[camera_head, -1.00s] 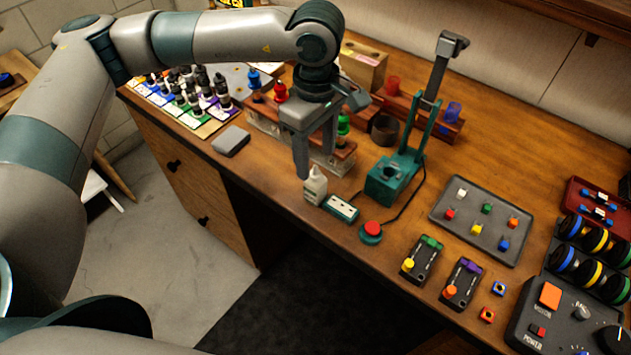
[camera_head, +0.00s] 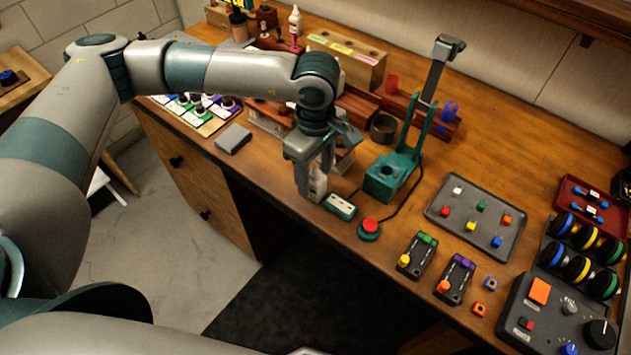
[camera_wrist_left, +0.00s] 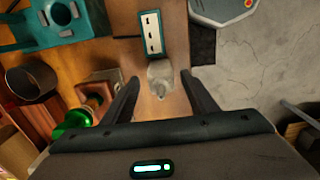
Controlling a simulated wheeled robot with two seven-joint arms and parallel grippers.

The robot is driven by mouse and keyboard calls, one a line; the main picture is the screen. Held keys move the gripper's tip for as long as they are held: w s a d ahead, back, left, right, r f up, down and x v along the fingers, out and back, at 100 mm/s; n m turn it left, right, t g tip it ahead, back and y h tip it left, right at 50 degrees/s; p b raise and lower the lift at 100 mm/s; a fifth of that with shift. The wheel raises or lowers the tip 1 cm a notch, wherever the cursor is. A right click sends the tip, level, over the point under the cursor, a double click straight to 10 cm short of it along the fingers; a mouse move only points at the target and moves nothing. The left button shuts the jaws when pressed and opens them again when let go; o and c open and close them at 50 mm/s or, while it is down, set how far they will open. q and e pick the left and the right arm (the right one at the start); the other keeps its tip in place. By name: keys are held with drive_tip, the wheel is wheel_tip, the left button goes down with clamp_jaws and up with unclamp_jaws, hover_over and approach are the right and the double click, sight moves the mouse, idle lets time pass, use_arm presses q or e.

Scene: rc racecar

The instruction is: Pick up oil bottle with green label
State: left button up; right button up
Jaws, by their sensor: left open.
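A small pale bottle (camera_head: 318,184) stands near the front edge of the bench, partly hidden by my left gripper (camera_head: 315,180). In the left wrist view the bottle (camera_wrist_left: 159,72) shows from above, between and just ahead of the two fingertips of the left gripper (camera_wrist_left: 160,80). The fingers are open, one on each side, with gaps to the bottle. Its label does not show clearly, so I cannot tell its colour. My right gripper is not in view.
A small teal-and-white device (camera_head: 340,206) stands close beside the bottle. A teal stand (camera_head: 391,178) and a red button (camera_head: 369,226) are to the right. A wooden rack (camera_head: 343,160) is behind the gripper. Another white bottle (camera_head: 295,28) stands at the back.

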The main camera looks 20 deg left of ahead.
sight(314, 185)
use_arm(q)
drive_tip(key=shift+s+f+p, duration=0.1)
drive_tip(key=shift+f+p, duration=0.25)
wheel_tip(314, 185, down, 2)
drive_tip(key=shift+a+f+p, duration=0.1)
drive_tip(key=shift+p, duration=0.4)
drive_tip(key=shift+f, duration=0.55)
drive_tip(key=c, duration=1.2)
